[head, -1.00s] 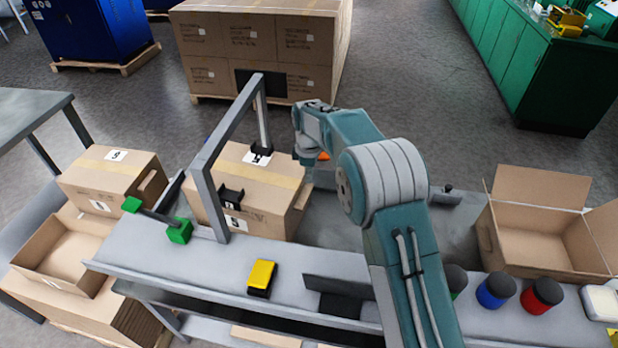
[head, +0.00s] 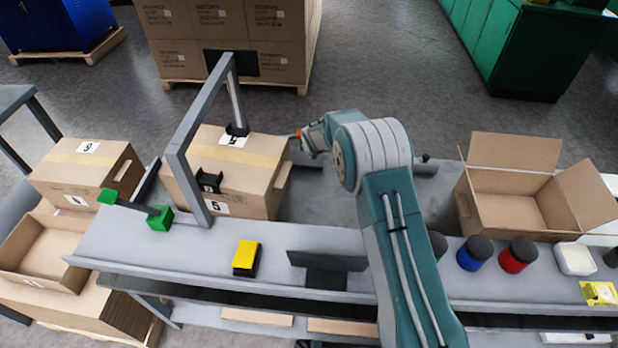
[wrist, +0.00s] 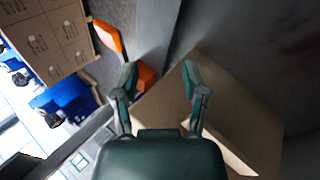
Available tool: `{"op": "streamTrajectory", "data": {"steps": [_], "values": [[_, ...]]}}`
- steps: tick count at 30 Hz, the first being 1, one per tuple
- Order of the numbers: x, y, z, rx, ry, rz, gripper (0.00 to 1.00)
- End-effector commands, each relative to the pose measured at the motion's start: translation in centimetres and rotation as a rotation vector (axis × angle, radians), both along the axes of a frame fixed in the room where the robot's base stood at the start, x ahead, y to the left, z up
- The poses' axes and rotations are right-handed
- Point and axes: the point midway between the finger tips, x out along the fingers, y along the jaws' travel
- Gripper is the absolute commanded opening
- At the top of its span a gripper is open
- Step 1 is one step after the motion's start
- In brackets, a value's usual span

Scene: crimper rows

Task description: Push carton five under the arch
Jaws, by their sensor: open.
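Carton five (head: 236,176), a brown taped box with a "5" label on its near face, sits on the grey conveyor. The grey arch (head: 186,125) stands over its left part; the right part sticks out past the arch. Black fixtures on the arch hide bits of the carton. My gripper (head: 306,141) is just right of the carton's far right corner; contact cannot be made out. In the wrist view my gripper (wrist: 161,82) has its fingers apart with nothing held, and a brown carton surface (wrist: 240,120) lies beyond the right finger.
Another carton (head: 75,160) labelled 9 stands left of the arch. A green device (head: 160,218) and a yellow-topped block (head: 246,257) are on the near ledge. An open carton (head: 510,190) and blue (head: 475,254) and red (head: 518,255) jars stand at right. Stacked cartons (head: 280,30) stand behind.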

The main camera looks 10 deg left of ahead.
Motion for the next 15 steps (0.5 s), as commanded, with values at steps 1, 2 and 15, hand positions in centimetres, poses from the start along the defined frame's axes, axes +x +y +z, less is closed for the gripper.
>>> {"op": "streamTrajectory", "data": {"steps": [1,2,15], "values": [[0.3,-0.2,-0.5,0.005,-0.026,0.020,0.57],[0.4,-0.3,-0.7,0.008,-0.045,0.035,0.57],[1.2,-0.5,-2.9,0.101,-0.303,0.263,0.57]]}}
